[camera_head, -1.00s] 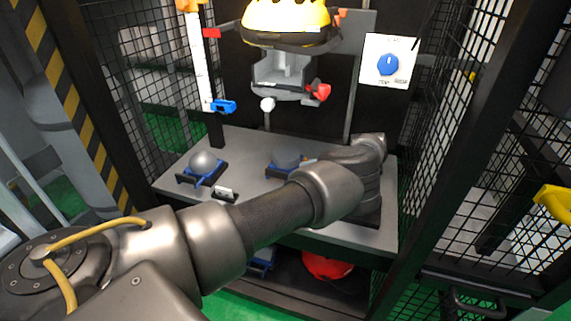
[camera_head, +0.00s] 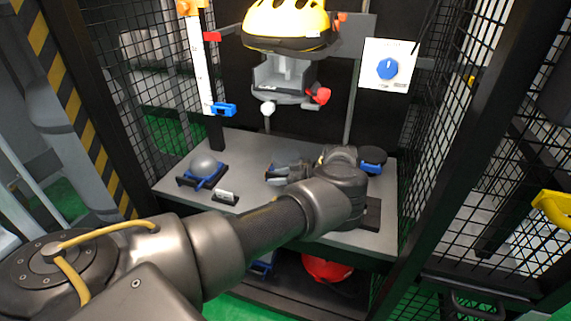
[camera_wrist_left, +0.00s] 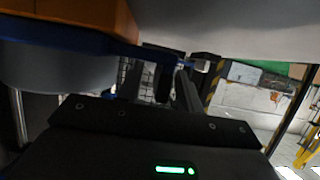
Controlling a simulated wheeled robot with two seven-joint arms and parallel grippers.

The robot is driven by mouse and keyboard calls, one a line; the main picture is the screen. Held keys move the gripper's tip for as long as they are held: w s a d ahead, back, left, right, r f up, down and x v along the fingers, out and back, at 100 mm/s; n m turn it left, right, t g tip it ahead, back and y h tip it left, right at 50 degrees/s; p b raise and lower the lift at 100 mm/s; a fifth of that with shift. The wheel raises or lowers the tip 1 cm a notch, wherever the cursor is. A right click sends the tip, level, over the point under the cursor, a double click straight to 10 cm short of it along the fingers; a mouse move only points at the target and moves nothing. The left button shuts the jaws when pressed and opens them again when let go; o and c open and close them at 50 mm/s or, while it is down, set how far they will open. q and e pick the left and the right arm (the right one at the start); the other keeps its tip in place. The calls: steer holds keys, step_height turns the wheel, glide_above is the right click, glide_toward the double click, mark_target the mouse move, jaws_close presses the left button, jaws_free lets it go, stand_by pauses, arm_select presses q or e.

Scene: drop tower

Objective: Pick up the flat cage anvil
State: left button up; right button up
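My left gripper (camera_head: 288,171) is low over the table's middle, pointing left, at a blue holder (camera_head: 275,181) that it largely covers. Its dark body (camera_wrist_left: 150,135) fills the lower wrist view; I cannot tell if the fingers are apart. A dark disc with a blue rim (camera_head: 372,159) shows just right of my wrist, partly hidden; I cannot tell if it is the flat anvil. In the left wrist view, a blue-edged piece (camera_wrist_left: 75,38) with grey and orange parts is close to the camera. A grey round-topped anvil (camera_head: 206,164) sits in a blue holder at left. My right gripper is not in view.
The grey table (camera_head: 170,186) stands inside mesh walls. A yellow helmet (camera_head: 287,22) hangs over a grey carriage (camera_head: 283,80) above the table. A dial panel (camera_head: 388,66) is at back right. A red object (camera_head: 325,267) lies on the lower shelf.

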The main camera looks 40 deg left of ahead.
arm_select(q)
steer(key=shift+s+a+f, duration=0.15)
steer(key=shift+a, duration=0.25)
jaws_close()
stand_by(1.1)
